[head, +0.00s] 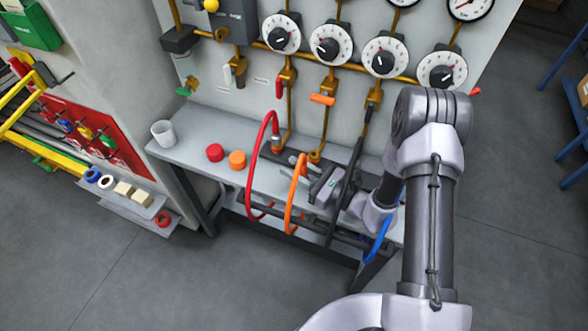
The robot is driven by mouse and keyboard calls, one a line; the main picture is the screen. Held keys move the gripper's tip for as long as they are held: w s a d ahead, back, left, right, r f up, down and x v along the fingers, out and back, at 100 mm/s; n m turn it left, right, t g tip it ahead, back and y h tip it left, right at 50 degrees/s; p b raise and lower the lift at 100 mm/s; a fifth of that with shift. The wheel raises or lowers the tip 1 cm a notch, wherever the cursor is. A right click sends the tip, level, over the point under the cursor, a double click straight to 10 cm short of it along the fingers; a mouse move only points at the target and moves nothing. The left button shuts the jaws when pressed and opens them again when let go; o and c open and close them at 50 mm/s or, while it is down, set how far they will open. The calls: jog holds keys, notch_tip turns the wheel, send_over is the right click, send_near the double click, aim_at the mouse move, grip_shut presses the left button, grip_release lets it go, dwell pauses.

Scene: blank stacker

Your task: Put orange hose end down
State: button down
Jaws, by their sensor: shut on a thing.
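The orange hose (289,200) rises in an arc from below the front edge of the grey bench (202,146). Its upper end is at my gripper (297,168), which is shut on it a little above the bench. The gripper reaches in from the right, and its body partly covers the bench behind. The exact grip on the hose end is small and hard to see. An orange cap (237,160) lies on the bench to the left, apart from the hose. An orange-handled valve (322,99) is on the brass pipe above.
A red hose (250,165) arcs close to the left, and a black hose (345,185) stands close to the right. A blue hose (378,243) hangs at the right. A red cap (215,152) and a white cup (163,133) stand on the bench's left part, with bare surface around them.

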jog(key=shift+f+b, duration=0.6)
jog(key=shift+b, duration=0.05)
jog(key=c, duration=1.1)
grip_release()
jog(key=shift+r, duration=0.1)
